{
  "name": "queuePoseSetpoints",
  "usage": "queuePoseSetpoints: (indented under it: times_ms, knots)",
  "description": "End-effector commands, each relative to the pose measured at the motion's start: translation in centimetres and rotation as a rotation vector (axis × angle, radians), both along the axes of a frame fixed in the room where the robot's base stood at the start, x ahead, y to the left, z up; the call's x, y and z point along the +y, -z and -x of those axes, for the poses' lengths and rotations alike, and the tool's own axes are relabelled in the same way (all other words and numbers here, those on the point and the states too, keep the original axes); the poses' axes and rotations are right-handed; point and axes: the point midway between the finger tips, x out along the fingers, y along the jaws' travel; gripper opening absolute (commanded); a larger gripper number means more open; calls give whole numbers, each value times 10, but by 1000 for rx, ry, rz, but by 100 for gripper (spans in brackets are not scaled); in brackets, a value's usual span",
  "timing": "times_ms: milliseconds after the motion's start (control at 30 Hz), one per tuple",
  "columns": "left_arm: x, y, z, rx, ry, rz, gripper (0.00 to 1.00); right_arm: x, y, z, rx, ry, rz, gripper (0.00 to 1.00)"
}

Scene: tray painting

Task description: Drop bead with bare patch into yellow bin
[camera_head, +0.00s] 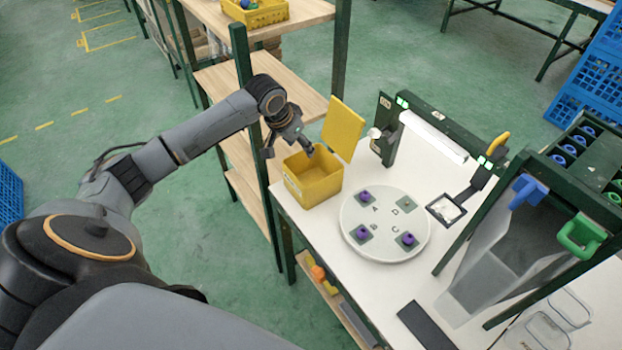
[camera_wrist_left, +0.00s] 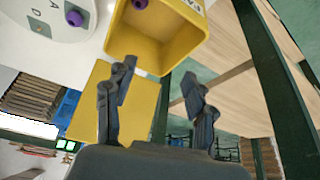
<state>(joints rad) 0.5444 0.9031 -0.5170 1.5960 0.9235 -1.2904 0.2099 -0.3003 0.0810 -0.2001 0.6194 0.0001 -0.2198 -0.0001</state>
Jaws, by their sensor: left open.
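The yellow bin (camera_head: 313,190) stands at the table's left corner with its lid (camera_head: 343,129) raised. My left gripper (camera_head: 290,151) is over the bin's left rear edge, its fingers spread and holding nothing. The left wrist view shows the open fingers (camera_wrist_left: 158,98) beside the bin (camera_wrist_left: 165,58). A purple bead (camera_wrist_left: 138,3) shows within the bin's opening, cut by the picture edge; whether it rests on the floor is unclear. On the white round tray (camera_head: 387,223), purple beads sit at A (camera_head: 364,196), B (camera_head: 363,233) and C (camera_head: 408,239). Spot D (camera_head: 406,203) has no bead. My right gripper is out of view.
A lamp bar (camera_head: 433,137) and a magnifier (camera_head: 446,208) stand behind the tray. A green frame with clear chutes (camera_head: 500,262) is at right. Wooden shelves (camera_head: 248,100) lie left of the bin. A dark strip (camera_head: 426,325) lies at the front.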

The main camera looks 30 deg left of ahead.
Motion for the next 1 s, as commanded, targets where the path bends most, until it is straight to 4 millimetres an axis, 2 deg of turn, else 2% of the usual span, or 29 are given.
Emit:
queuePoseSetpoints:
  times_ms: [33,200,400,867,967,1000]
  knots:
    - [2,-11,4,-2,1,-1,55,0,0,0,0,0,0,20]
    - [2,-36,16,-1,1,0,55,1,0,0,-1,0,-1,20]
    - [3,-49,22,2,-1,1,55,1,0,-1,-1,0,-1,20]
    - [2,-49,23,2,2,1,55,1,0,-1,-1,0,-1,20]
    - [-11,-37,29,12,28,-2,55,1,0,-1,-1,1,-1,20]
    - [-22,-26,34,19,51,-3,55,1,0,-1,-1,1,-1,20]
